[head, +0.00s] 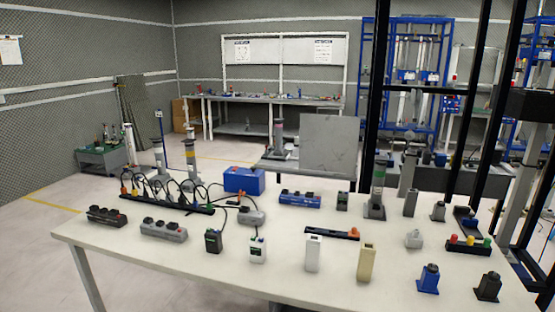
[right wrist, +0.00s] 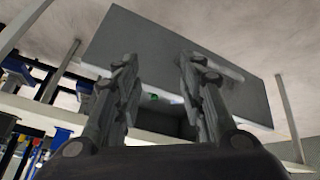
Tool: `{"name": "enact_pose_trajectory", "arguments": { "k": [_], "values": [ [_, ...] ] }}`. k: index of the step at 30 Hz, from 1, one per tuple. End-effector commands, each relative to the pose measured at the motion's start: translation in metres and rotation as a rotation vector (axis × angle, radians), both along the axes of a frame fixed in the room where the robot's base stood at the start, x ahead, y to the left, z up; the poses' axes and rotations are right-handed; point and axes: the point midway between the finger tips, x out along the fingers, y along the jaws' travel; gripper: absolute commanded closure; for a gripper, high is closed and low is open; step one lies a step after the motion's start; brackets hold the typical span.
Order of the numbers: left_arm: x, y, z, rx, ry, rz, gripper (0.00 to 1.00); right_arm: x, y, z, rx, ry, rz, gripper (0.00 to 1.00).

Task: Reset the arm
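My right gripper (right wrist: 157,95) shows in the right wrist view. Its two grey fingers stand apart with a clear gap, and nothing is between them. Behind it are a large grey panel (right wrist: 255,100) and the pale ceiling. Neither gripper shows in the head view, so my left gripper is out of sight. No arm of mine can be made out over the table in the head view.
A white table (head: 200,262) fills the foreground, holding a black power strip with cables (head: 165,202), a blue socket block (head: 300,199), a white box (head: 313,254), a beige box (head: 366,262) and a blue device (head: 428,280). Black posts (head: 376,90) stand at the right.

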Motion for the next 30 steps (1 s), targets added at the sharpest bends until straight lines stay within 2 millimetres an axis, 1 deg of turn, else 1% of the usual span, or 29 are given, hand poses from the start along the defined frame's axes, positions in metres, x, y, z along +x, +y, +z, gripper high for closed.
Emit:
{"name": "enact_pose_trajectory", "arguments": {
  "k": [1, 2, 3, 5, 6, 9, 11, 14, 17, 18, 20, 21, 23, 24, 26, 27, 29, 30],
  "values": [
    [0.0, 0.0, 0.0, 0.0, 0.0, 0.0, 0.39, -0.02, 0.0, -0.007, 0.031, 0.068, -0.029, 0.63],
    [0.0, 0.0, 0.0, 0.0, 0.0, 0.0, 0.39, -0.032, 0.0, -0.01, 0.048, 0.107, -0.044, 0.63],
    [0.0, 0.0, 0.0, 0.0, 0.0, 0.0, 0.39, -0.047, 0.0, -0.014, 0.07, 0.159, -0.066, 0.63],
    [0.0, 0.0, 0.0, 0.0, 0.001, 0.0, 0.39, -0.069, 0.001, -0.019, 0.101, 0.235, -0.094, 0.63],
    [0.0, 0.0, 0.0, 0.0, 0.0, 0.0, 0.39, -0.06, 0.002, -0.032, 0.096, 0.226, -0.088, 0.63],
    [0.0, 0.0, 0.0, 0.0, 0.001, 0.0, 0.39, -0.054, 0.003, -0.057, 0.091, 0.233, -0.085, 0.63],
    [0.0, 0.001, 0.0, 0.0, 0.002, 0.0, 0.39, -0.051, 0.003, -0.073, 0.09, 0.239, -0.084, 0.63],
    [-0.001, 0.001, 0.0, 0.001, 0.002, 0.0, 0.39, -0.048, 0.004, -0.103, 0.088, 0.252, -0.083, 0.63],
    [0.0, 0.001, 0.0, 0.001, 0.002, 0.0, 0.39, -0.047, 0.005, -0.139, 0.086, 0.267, -0.08, 0.63],
    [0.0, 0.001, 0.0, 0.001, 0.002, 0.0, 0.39, -0.048, 0.005, -0.155, 0.084, 0.275, -0.08, 0.63],
    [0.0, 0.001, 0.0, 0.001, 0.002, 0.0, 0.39, -0.05, 0.005, -0.18, 0.083, 0.283, -0.078, 0.63],
    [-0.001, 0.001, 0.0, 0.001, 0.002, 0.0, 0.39, -0.052, 0.005, -0.196, 0.083, 0.289, -0.077, 0.63],
    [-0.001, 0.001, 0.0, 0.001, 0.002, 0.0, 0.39, -0.058, 0.005, -0.22, 0.081, 0.299, -0.075, 0.63],
    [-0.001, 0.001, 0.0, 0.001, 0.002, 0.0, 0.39, -0.062, 0.004, -0.236, 0.08, 0.305, -0.074, 0.63],
    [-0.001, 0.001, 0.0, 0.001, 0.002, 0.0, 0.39, -0.069, 0.003, -0.259, 0.078, 0.315, -0.073, 0.63],
    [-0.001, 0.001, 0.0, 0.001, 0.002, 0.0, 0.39, -0.076, 0.002, -0.274, 0.076, 0.322, -0.072, 0.63],
    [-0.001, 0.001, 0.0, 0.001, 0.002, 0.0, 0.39, -0.085, 0.001, -0.296, 0.074, 0.332, -0.07, 0.63],
    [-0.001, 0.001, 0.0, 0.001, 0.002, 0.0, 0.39, -0.093, 0.0, -0.31, 0.074, 0.339, -0.069, 0.63]
  ]
}}
